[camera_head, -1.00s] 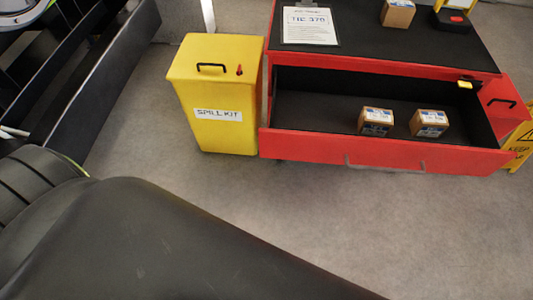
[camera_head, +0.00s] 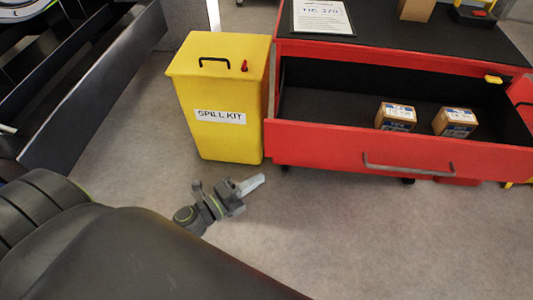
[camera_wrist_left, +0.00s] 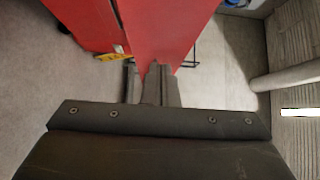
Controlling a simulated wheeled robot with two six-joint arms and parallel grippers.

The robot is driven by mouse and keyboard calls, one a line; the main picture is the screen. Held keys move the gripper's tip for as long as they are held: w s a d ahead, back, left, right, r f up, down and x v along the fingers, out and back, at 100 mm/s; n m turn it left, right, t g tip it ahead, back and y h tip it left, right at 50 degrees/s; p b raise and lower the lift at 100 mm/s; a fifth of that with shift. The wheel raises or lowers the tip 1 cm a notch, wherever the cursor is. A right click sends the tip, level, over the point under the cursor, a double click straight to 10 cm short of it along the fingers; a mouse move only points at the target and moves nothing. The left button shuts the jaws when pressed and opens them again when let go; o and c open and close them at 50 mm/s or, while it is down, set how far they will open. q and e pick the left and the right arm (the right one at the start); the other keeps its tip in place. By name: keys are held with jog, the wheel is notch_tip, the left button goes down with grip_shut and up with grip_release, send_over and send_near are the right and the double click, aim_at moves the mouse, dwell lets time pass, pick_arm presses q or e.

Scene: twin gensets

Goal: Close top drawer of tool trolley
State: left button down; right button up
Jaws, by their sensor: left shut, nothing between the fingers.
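The red tool trolley (camera_head: 300,48) stands at the upper right in the head view. Its top drawer (camera_head: 340,147) is pulled out, with a long grey bar handle (camera_head: 408,168) on its front. Two small cardboard boxes, one (camera_head: 396,117) left of the other (camera_head: 455,122), sit inside it. My left gripper (camera_head: 252,184) is shut and empty, low in front of the spill kit bin and left of the handle. In the left wrist view, its fingers (camera_wrist_left: 151,84) show before red panels (camera_wrist_left: 160,30); contact cannot be told. My right gripper is out of view.
A yellow spill kit bin (camera_head: 222,140) stands against the trolley's left side. A dark metal frame (camera_head: 95,90) is at the upper left. A sheet (camera_head: 322,16) and a box (camera_head: 416,9) lie on the trolley top. The grey floor (camera_head: 400,240) in front is clear.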

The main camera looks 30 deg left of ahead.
pick_arm(q)
jog(key=p, duration=0.1)
send_near(293, 145)
jog(key=w+d, duration=0.1)
jog(key=d, duration=0.3)
jog(key=w, duration=0.1)
jog(key=w+a, duration=0.1)
jog(key=w, duration=0.1)
jog(key=shift+w, duration=0.25)
jog(key=shift+w+a+r, duration=0.1)
jog(key=shift+w+a, duration=0.05)
jog(key=shift+w, duration=0.3)
